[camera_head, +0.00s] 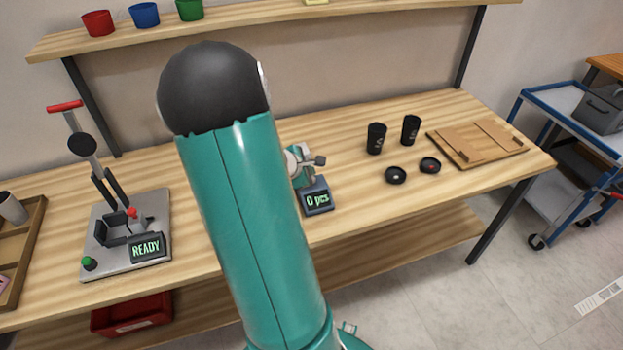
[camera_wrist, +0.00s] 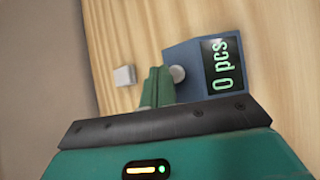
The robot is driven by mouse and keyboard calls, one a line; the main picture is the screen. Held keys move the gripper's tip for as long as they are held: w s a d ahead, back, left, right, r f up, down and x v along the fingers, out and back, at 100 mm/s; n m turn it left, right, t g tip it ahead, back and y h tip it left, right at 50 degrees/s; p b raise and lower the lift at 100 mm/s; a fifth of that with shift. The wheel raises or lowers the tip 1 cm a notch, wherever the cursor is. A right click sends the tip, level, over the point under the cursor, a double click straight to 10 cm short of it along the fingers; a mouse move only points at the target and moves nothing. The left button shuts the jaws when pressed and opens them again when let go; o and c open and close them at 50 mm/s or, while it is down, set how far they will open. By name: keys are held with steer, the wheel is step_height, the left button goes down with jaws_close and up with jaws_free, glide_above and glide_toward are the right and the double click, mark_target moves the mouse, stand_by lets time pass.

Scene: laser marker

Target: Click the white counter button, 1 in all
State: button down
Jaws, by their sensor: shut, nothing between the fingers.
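The counter is a blue-grey box (camera_wrist: 184,57) with a dark display reading "0 pcs" in green. It also shows in the head view (camera_head: 316,199), standing near the front middle of the bench, partly covered by my arm. Its round whitish button (camera_wrist: 177,74) shows in the wrist view, left of the display. My gripper's green fingers (camera_wrist: 158,84) are shut and empty, just left of the button in that view. Whether they touch the counter I cannot tell. The button cannot be made out in the head view.
A small white block (camera_wrist: 124,75) lies left of the fingers in the wrist view. A press with a "READY" display (camera_head: 146,247) stands left on the bench. Two black cups (camera_head: 376,138), two dark lids (camera_head: 396,175) and a wooden board (camera_head: 477,144) are to the right.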

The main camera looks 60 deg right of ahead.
steer(key=shift+f, duration=0.1)
steer(key=shift+f, duration=0.3)
steer(key=shift+f, duration=0.55)
stand_by(0.6)
steer(key=shift+r, duration=0.95)
steer(key=shift+r, duration=2.5)
